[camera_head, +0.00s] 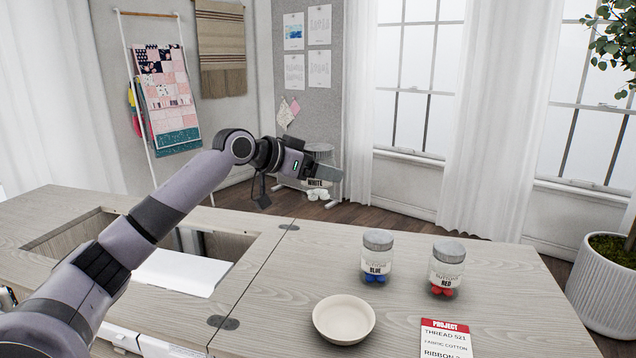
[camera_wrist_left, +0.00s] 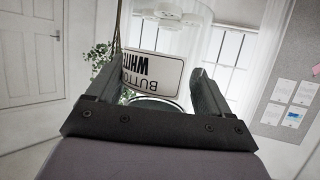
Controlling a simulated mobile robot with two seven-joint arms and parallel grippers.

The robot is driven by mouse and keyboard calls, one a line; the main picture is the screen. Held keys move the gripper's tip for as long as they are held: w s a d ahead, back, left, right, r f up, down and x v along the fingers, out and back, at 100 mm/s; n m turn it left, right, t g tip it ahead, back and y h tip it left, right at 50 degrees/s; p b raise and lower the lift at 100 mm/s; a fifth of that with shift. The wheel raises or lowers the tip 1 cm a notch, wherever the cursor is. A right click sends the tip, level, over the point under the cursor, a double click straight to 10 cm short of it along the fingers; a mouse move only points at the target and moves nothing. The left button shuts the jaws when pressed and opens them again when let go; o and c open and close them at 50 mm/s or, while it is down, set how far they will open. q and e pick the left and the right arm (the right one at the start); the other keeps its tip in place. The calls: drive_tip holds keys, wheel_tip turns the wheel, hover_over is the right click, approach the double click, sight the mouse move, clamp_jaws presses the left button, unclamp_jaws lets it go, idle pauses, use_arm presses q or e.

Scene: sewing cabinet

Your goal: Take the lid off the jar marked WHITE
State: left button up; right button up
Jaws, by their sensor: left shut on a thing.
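My left gripper (camera_head: 328,172) is shut on the jar marked WHITE (camera_head: 315,184) and holds it in the air, seen against the floor beyond the cabinet top. The jar looks upright, with white buttons at its bottom. A grey lid (camera_head: 319,148) shows at its top, partly hidden by the gripper. In the left wrist view the jar's label (camera_wrist_left: 157,70) appears upside down between the two fingers. I cannot tell whether the fingers press on the glass or on the lid's edge. My right gripper is not in view.
The BLUE jar (camera_head: 377,256) and the RED jar (camera_head: 447,268) stand lidded on the cabinet top (camera_head: 300,262). A cream bowl (camera_head: 344,320) and a project card (camera_head: 446,340) lie nearer. A recess with a white panel (camera_head: 177,272) is at left. The top between recess and BLUE jar is clear.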

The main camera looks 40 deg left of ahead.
use_arm(q)
drive_tip(key=shift+r, duration=0.45)
drive_tip(key=o, duration=0.4)
drive_tip(key=c, duration=0.7)
drive_tip(key=shift+c, duration=0.2)
